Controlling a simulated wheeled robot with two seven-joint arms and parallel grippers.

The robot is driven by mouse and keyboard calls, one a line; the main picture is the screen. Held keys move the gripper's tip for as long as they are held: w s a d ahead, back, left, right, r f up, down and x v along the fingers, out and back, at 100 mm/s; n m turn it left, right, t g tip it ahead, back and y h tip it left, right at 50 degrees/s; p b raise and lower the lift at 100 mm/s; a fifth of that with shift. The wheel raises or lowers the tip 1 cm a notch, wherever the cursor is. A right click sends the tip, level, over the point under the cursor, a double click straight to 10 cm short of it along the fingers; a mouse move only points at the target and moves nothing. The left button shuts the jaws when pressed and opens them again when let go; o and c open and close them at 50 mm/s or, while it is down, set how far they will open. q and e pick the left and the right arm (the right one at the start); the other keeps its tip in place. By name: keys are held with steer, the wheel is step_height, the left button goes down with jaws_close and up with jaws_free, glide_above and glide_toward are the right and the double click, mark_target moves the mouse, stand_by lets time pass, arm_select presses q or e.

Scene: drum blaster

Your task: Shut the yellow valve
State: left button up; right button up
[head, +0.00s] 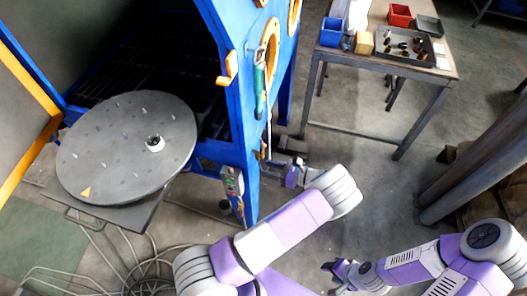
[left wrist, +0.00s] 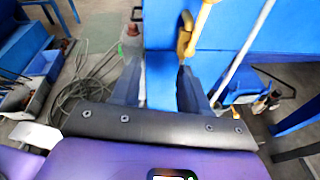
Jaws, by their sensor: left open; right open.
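The yellow valve (left wrist: 187,38) is a small lever on the blue cabinet in the left wrist view. Its handle slants up to the right, and its lower end is at the tip of the right-hand finger. I cannot tell whether they touch. In the head view only a small yellow bit of it (head: 263,151) shows by the cabinet's edge. My left gripper (head: 276,161) is open at the cabinet side; its two fingers (left wrist: 160,68) face the blue panel in the wrist view, with nothing held. My right gripper (head: 330,268) is open and empty, low over the floor.
The blue blasting cabinet (head: 233,110) stands open, with a round grey turntable (head: 110,155) at its left. A green-handled tool (head: 259,90) hangs on its side above my left gripper. A workbench (head: 375,67) with bins stands behind. Bare floor lies between.

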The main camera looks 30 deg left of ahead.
mark_target(263, 151)
arm_select(q)
steer(key=w+d+r+t+y, duration=0.2)
steer(key=w+r+y, duration=0.15)
steer(key=r, duration=0.25)
steer(key=shift+m+h, duration=0.35)
steer(key=shift+m, duration=0.05)
steer(key=shift+s+a+f+b, duration=0.1)
steer(key=shift+a+b, duration=0.3)
steer(key=shift+a, duration=1.35)
steer(key=shift+s+a+f+b, duration=0.1)
steer(key=shift+a+b, duration=0.3)
steer(key=shift+a, duration=1.3)
jaws_close()
